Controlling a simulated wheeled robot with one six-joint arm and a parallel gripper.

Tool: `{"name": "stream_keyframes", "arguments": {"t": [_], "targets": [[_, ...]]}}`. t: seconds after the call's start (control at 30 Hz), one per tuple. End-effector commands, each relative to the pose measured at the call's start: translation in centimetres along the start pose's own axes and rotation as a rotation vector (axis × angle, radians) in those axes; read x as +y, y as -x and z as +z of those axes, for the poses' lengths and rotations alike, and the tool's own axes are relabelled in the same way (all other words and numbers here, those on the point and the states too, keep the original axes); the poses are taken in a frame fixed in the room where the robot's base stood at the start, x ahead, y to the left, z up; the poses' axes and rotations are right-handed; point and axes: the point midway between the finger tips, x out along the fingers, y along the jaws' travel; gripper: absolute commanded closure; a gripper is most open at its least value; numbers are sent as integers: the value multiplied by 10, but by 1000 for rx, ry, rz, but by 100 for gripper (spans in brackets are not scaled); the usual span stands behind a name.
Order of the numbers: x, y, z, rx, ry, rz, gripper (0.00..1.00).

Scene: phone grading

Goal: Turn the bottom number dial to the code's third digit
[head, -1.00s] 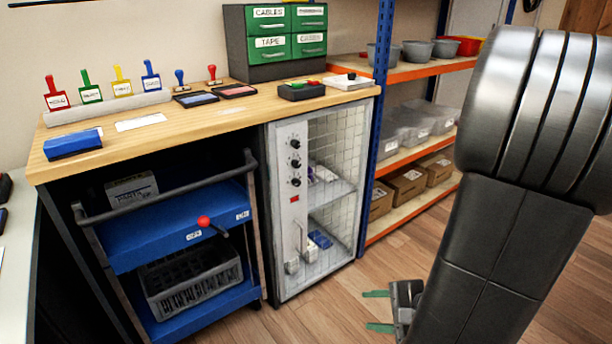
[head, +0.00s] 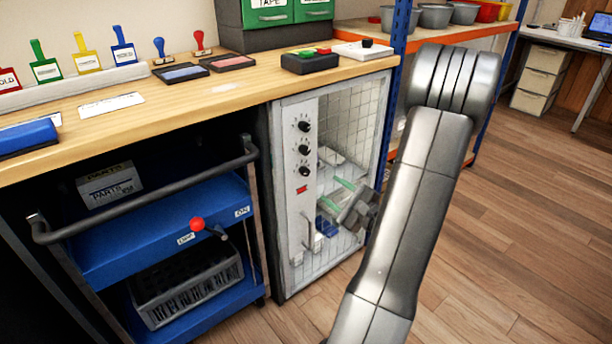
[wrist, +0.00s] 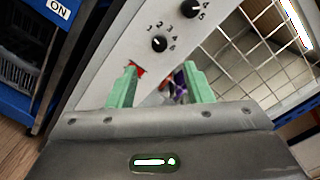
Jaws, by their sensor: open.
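The bottom number dial (head: 304,171) is a small black knob on the grey panel of a mesh cabinet, the lowest of 3 in a column. In the wrist view this dial (wrist: 159,44) shows digits around it, and its white mark seems to point to the upper left. The middle dial (head: 304,150) and top dial (head: 304,126) are above it. My gripper (head: 340,192) is open with green fingers, in front of the cabinet and right of the dials. In the wrist view my gripper (wrist: 157,80) is empty, its fingertips just below the dial and apart from it. No code is readable.
A red marker (head: 302,189) and a vertical handle (head: 308,232) are below the dials. A blue cart (head: 160,225) with a red-knobbed lever (head: 198,224) stands left of the cabinet. The wooden worktop (head: 225,88) is above. Open floor (head: 500,230) lies to the right.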

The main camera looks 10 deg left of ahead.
Motion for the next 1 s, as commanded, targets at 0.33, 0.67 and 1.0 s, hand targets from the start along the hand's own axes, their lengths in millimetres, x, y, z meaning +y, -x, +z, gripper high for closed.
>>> {"name": "stream_keyframes", "arguments": {"t": [0.33, 0.67, 1.0], "targets": [[2, -68, 0, -4, 1, 3, 54], [1, -100, 0, -1, 0, 1, 54], [0, -101, 0, 0, -1, 1, 66]]}}
